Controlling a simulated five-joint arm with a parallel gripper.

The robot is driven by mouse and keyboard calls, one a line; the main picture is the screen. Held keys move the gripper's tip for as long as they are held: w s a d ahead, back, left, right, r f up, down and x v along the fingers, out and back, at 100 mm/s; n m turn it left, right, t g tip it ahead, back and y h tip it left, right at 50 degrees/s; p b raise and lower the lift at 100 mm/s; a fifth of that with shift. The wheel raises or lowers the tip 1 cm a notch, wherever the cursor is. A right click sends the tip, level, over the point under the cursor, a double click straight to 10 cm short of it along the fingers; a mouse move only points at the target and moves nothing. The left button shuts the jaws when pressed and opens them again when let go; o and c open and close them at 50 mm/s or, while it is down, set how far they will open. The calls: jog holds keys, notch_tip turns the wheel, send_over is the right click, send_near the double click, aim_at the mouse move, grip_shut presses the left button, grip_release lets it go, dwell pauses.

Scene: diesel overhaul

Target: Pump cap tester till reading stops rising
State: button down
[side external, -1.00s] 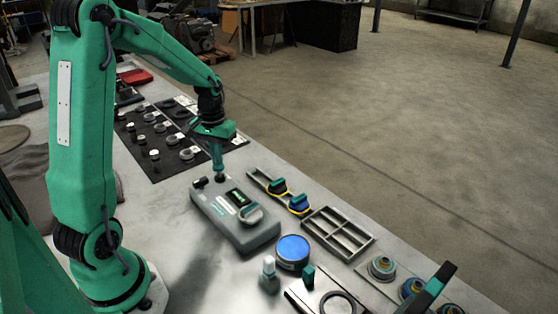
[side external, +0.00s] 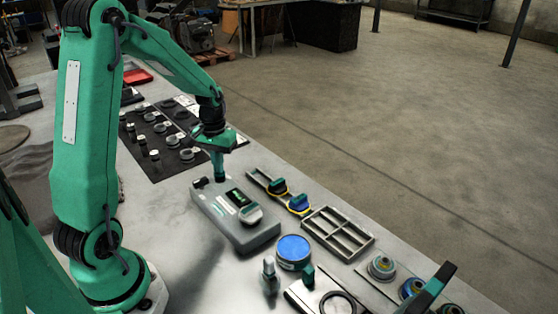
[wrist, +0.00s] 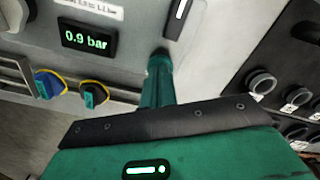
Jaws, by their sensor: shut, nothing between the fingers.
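The grey cap tester (side external: 235,229) lies on the bench, with a small dark display (side external: 236,198) and a round grey cap (side external: 250,213) on top. In the wrist view the display (wrist: 84,38) reads 0.9 bar in green. My gripper (side external: 220,179) is shut and empty, pointing straight down at the tester's far end. Its fingertips (wrist: 160,56) cover the spot where the dark pump knob stands, so the knob is hidden and I cannot tell how far it is pressed. A dark piece with a white strip (wrist: 180,10) is beside the tips in the wrist view.
A rack with blue and dark caps (side external: 299,204) and an empty divided tray (side external: 337,234) lie right of the tester. A blue-topped round tin (side external: 293,250) is in front. A black mat with several caps (side external: 165,140) lies behind.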

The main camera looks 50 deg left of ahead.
jog(key=shift+r, duration=1.9)
jog(key=shift+r, duration=0.1)
jog(key=shift+r, duration=2.4)
jog(key=shift+r, duration=0.1)
notch_tip(320, 180, up, 4)
jog(key=shift+f, duration=0.1)
jog(key=shift+d, duration=0.1)
